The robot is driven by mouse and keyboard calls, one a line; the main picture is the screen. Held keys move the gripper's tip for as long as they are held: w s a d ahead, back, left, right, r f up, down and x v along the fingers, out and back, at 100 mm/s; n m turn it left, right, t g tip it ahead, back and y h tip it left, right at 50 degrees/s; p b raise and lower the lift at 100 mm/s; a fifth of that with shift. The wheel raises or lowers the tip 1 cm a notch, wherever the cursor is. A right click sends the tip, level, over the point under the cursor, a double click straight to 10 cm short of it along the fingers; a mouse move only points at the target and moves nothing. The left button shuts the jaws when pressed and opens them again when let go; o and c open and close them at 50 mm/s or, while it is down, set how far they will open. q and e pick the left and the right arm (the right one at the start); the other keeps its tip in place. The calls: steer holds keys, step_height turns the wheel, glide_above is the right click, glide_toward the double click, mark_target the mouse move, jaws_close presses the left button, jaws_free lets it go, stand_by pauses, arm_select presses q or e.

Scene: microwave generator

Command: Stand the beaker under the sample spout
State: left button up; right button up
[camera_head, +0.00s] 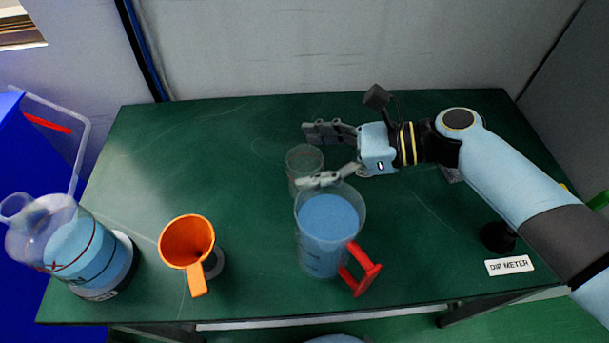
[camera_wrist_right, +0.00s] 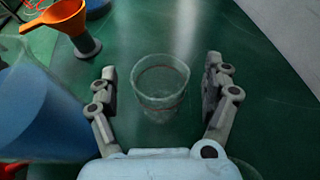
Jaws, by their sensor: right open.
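The beaker (camera_head: 304,162) is a small clear cup that looks empty, standing upright on the green table. In the right wrist view, the beaker (camera_wrist_right: 160,92) shows a red line around it. My right gripper (camera_head: 307,156) is open, with one finger on each side of the beaker. In the wrist view, gaps show between the beaker and both fingers of the gripper (camera_wrist_right: 161,70). In the head view, the near finger and the jug's rim hide part of the beaker's lower side. I cannot make out a sample spout. My left gripper is not in view.
A large clear jug (camera_head: 328,225) of blue liquid with a red handle stands just in front of the beaker. An orange funnel (camera_head: 187,240) and a flask (camera_head: 80,250) of blue liquid are at left. A "DIP METER" label (camera_head: 509,265) is at right. The table's back left is clear.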

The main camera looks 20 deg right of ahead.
mark_target(287, 185)
steer(key=shift+w+a+f, duration=0.25)
steer(key=shift+a+f, duration=0.05)
steer(key=shift+a, duration=0.25)
steer(key=x, duration=0.3)
steer(key=shift+w+a+f, duration=0.15)
steer(key=shift+a+f, duration=0.15)
steer(key=shift+w+a+f, duration=0.1)
steer(key=shift+a, duration=0.1)
steer(key=shift+c, duration=0.5)
steer(key=c, duration=1.1)
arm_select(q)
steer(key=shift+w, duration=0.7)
arm_select(e)
steer(key=shift+c, duration=0.8)
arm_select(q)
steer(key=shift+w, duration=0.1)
arm_select(e)
steer(key=shift+c, duration=0.6)
steer(key=shift+c, duration=0.6)
